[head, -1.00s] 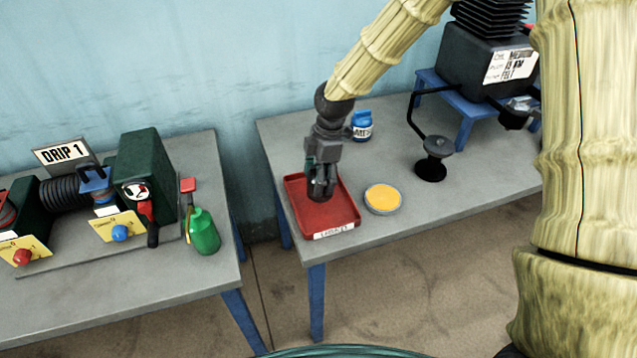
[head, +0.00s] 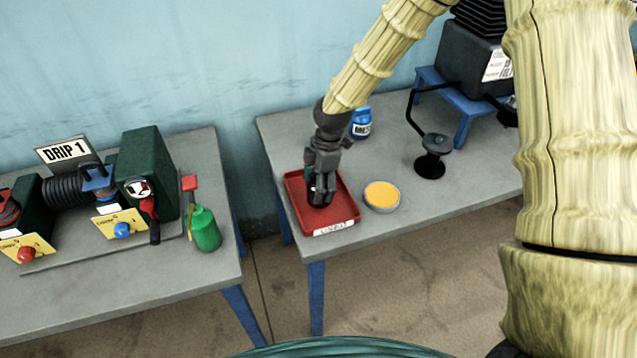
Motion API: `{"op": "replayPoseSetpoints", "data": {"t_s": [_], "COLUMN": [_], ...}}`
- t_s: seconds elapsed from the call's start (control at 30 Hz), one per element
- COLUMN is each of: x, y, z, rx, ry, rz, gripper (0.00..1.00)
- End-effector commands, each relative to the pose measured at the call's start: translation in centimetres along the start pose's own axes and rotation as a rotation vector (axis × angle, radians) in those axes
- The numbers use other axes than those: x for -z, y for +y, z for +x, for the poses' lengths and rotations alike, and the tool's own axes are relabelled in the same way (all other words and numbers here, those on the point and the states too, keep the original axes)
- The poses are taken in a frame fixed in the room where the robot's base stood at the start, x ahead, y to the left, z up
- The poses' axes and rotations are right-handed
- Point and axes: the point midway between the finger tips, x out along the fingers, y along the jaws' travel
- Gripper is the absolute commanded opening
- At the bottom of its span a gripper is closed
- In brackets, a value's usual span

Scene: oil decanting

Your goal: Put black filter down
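My gripper (head: 321,194) points down inside the red tray (head: 342,214) on the right table, with its fingertips low, close to the tray floor. A small dark shape (head: 312,188), probably the black filter, shows at the left side of the fingers. The fingers hide most of it. I cannot tell whether the fingers still hold it or whether it rests on the tray floor. The tray has a white label on its front edge.
A yellow-topped round dish (head: 382,196) stands just right of the tray. A blue jar (head: 361,124) is behind it, and a black stand (head: 431,160) is farther right. The left table holds a green bottle (head: 205,229) and the DRIP 1 rig (head: 147,178).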

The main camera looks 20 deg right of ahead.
Motion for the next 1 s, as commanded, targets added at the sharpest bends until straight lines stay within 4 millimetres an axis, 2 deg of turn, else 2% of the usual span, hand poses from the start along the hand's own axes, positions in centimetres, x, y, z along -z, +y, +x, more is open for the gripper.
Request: {"op": "replayPoseSetpoints", "data": {"t_s": [0.37,0.53,0.67,1.0], "x": [0.0,0.0,0.0,0.1], "y": [0.0,0.1,0.1,0.1], "z": [-0.1,-0.8,-2.3,-7.4], "rx": [0.000,-0.002,-0.003,-0.004], "ry": [0.000,0.001,0.002,0.002], "rz": [0.000,0.001,0.002,0.000], "gripper": [0.85,0.85,0.85,0.85]}}
